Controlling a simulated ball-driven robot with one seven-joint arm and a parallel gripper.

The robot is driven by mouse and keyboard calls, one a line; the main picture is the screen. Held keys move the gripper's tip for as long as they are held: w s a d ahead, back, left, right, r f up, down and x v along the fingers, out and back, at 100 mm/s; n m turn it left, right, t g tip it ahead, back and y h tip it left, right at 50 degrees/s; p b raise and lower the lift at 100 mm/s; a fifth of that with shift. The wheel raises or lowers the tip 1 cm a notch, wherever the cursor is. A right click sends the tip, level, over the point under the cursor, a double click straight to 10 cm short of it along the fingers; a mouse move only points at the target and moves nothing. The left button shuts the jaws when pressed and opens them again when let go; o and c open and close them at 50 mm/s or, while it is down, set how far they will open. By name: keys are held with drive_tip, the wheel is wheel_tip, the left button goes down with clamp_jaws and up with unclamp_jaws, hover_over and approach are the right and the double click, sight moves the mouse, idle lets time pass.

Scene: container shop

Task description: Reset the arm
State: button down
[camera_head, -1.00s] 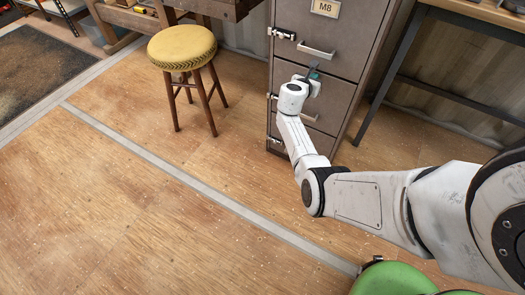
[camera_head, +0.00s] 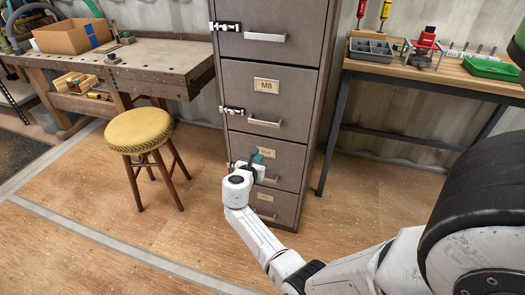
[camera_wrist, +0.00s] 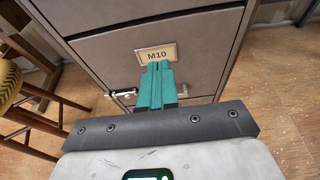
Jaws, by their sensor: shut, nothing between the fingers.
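My gripper (camera_head: 259,158) is in front of the grey filing cabinet (camera_head: 245,75), near the drawer labelled M10. In the wrist view, the green fingers of my gripper (camera_wrist: 159,68) are together with nothing between them. They point at the M10 label (camera_wrist: 157,54) and overlap its lower edge. Whether they touch the drawer front I cannot tell. The drawers in view look closed. My arm reaches in from the lower right in the head view, and my wrist hides part of the lower drawers.
A yellow-topped stool (camera_head: 139,130) stands left of the cabinet. A wooden workbench (camera_head: 130,62) with a cardboard box (camera_head: 72,36) is behind it. A tool table (camera_head: 440,69) with a green tray (camera_head: 491,68) stands right. The floor at front left is clear.

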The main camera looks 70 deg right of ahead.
drive_tip(key=shift+v, duration=1.3)
